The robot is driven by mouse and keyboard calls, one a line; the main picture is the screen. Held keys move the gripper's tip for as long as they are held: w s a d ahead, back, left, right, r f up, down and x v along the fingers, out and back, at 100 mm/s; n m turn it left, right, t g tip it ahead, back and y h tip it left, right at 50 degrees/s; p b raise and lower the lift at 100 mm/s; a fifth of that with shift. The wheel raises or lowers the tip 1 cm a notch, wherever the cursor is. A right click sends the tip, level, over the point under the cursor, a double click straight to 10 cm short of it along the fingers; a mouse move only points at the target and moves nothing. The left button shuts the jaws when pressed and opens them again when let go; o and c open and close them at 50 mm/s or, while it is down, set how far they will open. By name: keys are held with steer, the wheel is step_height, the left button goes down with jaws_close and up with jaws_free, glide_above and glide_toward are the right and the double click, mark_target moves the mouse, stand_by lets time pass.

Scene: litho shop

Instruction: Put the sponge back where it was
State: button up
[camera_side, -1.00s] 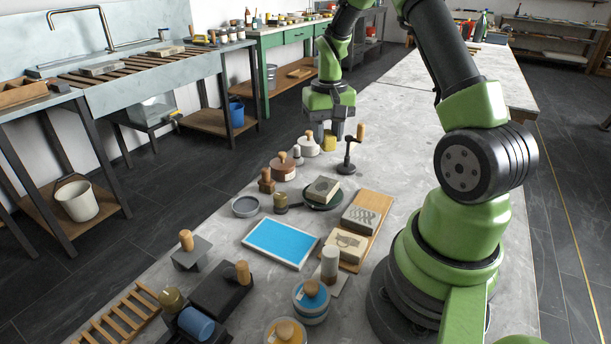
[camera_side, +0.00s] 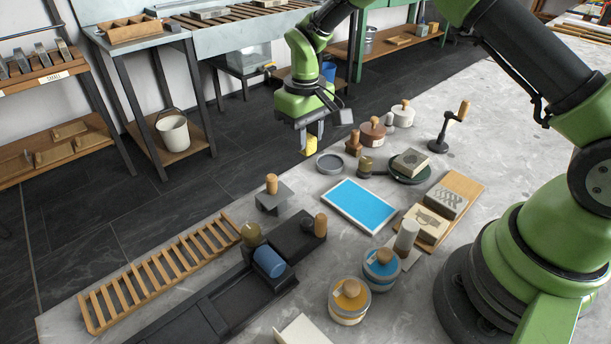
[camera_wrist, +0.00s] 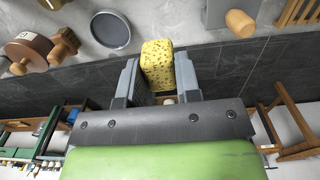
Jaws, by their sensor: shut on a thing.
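The sponge (camera_side: 310,146) is a yellow block, speckled in the wrist view (camera_wrist: 157,62). My gripper (camera_side: 312,140) is shut on it; the two grey fingers show on either side of it in the wrist view (camera_wrist: 156,80). The sponge is held in the air near the left edge of the bench, apart from the bench top as far as I can tell. A shallow round grey dish (camera_side: 330,164), also in the wrist view (camera_wrist: 110,30), lies just beside it on the bench and looks empty.
A blue-faced framed screen (camera_side: 359,205) lies in front of the dish. A wood-handled grey block (camera_side: 272,198) stands to the left. Brown and white lidded pots (camera_side: 372,133) and a black stand (camera_side: 446,130) are behind. A wooden rack (camera_side: 160,270) lies front left.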

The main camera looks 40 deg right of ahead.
mark_target(306, 183)
step_height(306, 183, down, 8)
steer(key=shift+f, duration=0.1)
steer(key=shift+f, duration=0.1)
stand_by(0.3)
steer(key=o, duration=0.8)
steer(key=shift+o, duration=0.2)
